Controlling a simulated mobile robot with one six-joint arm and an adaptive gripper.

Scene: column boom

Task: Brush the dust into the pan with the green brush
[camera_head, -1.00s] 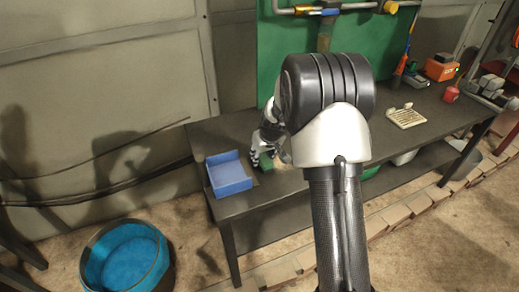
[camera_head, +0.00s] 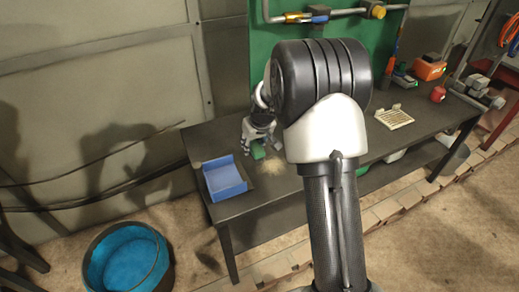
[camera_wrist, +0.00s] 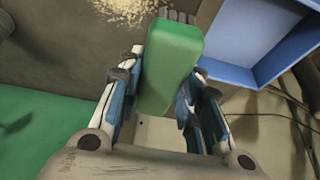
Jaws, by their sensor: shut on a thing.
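My gripper (camera_head: 258,138) is shut on the green brush (camera_wrist: 172,66), whose block sits between the two fingers in the wrist view. The dark bristles show at the block's far end. In the head view the brush (camera_head: 258,152) is low over the bench, between the blue pan (camera_head: 226,185) and the dust (camera_head: 272,168). The dust is a pale, loose patch on the dark bench top, to the right of the pan. In the wrist view the dust (camera_wrist: 125,10) lies at the top, and the pan (camera_wrist: 255,32) is at the upper right. I cannot tell whether the bristles touch the bench.
The dark workbench (camera_head: 262,188) runs to the right, with a pale slatted rack (camera_head: 394,117), a red container (camera_head: 438,94) and tools farther along. A green panel stands behind it. A blue-lined round tub (camera_head: 127,262) is on the floor at lower left.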

